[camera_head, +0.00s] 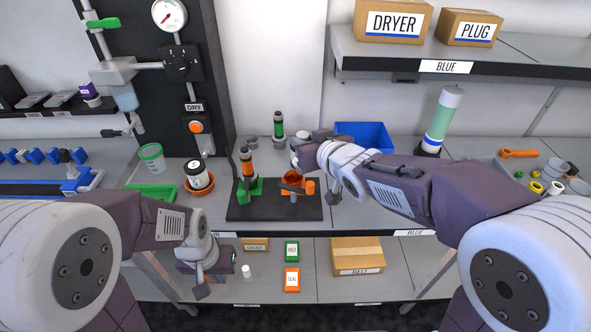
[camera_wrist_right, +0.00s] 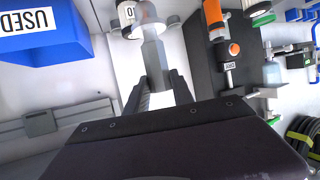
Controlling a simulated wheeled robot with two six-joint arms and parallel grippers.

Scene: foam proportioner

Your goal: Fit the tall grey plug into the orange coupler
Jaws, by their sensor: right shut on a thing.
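The orange coupler (camera_head: 292,183) sits on a black base plate (camera_head: 262,211) on the bench in the head view. A dark tube with an orange band (camera_head: 247,160) stands upright in a green holder at the left of that plate. My right gripper (camera_wrist_right: 158,90) is shut on a grey shaft (camera_wrist_right: 152,58), seemingly the tall grey plug, which stands out past the fingertips in the right wrist view. In the head view my right wrist hangs beside and above the coupler, and hides most of the held part. My left gripper (camera_head: 200,286) hangs low in front of the bench; its jaws are unclear.
A blue bin (camera_head: 365,136) stands behind my right wrist. A shelf below holds several labelled boxes (camera_head: 357,256).

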